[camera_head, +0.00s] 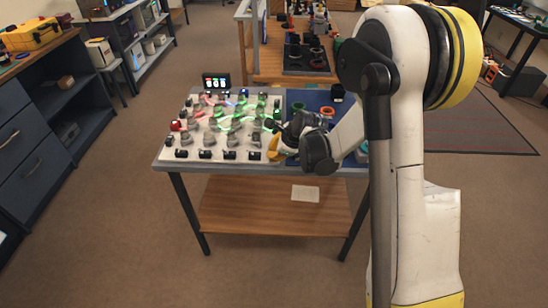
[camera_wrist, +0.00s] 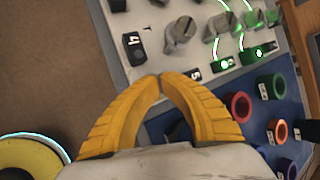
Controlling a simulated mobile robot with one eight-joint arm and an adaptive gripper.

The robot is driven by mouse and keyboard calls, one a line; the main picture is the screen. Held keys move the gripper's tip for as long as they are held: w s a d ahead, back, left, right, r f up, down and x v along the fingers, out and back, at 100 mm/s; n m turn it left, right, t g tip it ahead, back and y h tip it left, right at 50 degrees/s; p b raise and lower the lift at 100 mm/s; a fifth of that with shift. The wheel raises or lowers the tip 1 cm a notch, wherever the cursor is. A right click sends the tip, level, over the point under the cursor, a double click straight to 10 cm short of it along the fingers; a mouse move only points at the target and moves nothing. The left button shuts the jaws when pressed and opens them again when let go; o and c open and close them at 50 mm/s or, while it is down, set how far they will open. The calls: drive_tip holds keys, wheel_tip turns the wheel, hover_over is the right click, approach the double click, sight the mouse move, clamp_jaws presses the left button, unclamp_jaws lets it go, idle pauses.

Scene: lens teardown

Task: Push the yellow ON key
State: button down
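My gripper (camera_wrist: 161,78) has two yellow fingers that meet at the tips, with nothing seen between them. In the head view my gripper (camera_head: 273,148) is at the panel's (camera_head: 175,152) front right corner. I cannot tell whether the tips touch anything. I cannot make out a yellow ON key in either view; my fingers and wrist hide part of the panel there.
Grey knobs (camera_wrist: 181,30) and green-lit blocks (camera_wrist: 259,52) stand on the panel. A blue mat (camera_wrist: 255,78) right of it bears a red ring (camera_wrist: 238,106) and other coloured rings. A small display (camera_head: 216,81) stands at the back. The floor left of the table is clear.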

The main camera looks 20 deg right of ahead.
drive_tip(key=shift+r, duration=0.45)
drive_tip(key=shift+r+p, duration=0.1)
drive_tip(key=shift+p, duration=0.2)
wheel_tip(320, 180, up, 6)
drive_tip(key=p, duration=0.4)
